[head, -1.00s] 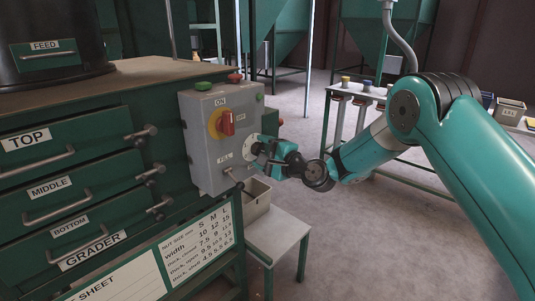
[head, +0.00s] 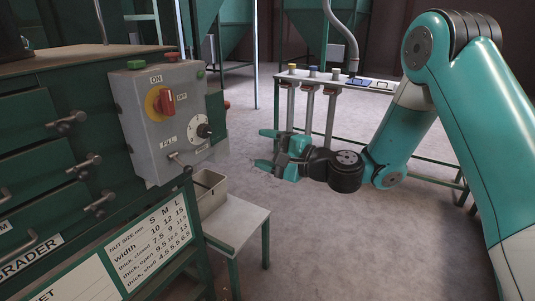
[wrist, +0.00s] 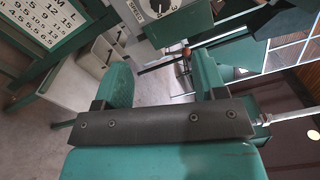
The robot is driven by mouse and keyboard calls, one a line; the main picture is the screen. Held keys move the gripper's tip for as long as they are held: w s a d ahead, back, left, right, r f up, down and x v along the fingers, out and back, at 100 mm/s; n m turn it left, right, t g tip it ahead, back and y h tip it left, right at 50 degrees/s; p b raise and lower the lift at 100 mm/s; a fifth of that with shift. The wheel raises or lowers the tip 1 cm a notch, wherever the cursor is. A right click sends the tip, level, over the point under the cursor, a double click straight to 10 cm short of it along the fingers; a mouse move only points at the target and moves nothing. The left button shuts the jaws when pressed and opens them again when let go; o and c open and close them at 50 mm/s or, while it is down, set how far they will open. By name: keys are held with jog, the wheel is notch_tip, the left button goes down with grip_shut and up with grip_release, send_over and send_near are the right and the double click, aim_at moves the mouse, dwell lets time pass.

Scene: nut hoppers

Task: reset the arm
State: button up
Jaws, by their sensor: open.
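My gripper (head: 267,148) is open and empty in the head view. It hangs in free air to the right of the grey control box (head: 160,120), apart from it. Its two teal fingers also show in the wrist view (wrist: 165,85), spread with nothing between them. The box carries a red and yellow rotary switch (head: 164,102), a round dial (head: 203,130) and a FILL lever (head: 174,156). My arm reaches in from the right.
The green grader cabinet (head: 40,150) with drawers stands at the left. A small white table (head: 240,222) holds an open bin (head: 208,190) below the box. A bench (head: 345,82) with several posts stands behind my gripper. The floor (head: 330,240) at the right is clear.

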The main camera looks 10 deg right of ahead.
jog(key=shift+s+r, duration=0.1)
jog(key=s+a+r+n+g+p, duration=0.35)
jog(key=s+r+n+g, duration=0.2)
jog(key=s, duration=0.25)
jog(key=s+a+r+n+g+p, duration=0.2)
jog(key=s+a+r+n+g, duration=0.2)
jog(key=s+n, duration=0.3)
jog(key=s+d+r+n+g+h+p, duration=0.1)
jog(key=s+d+r+n+h+p, duration=0.1)
jog(key=s, duration=0.6)
jog(key=s+d+r+n+g+h+p, duration=0.1)
jog(key=s+d+n+g+h+p, duration=0.1)
jog(key=s+d+h, duration=0.4)
jog(key=shift+s+d+r+n+h+p, duration=0.4)
jog(key=shift+s+d+n+p, duration=0.15)
jog(key=shift+s+n, duration=0.6)
jog(key=shift+w, duration=0.15)
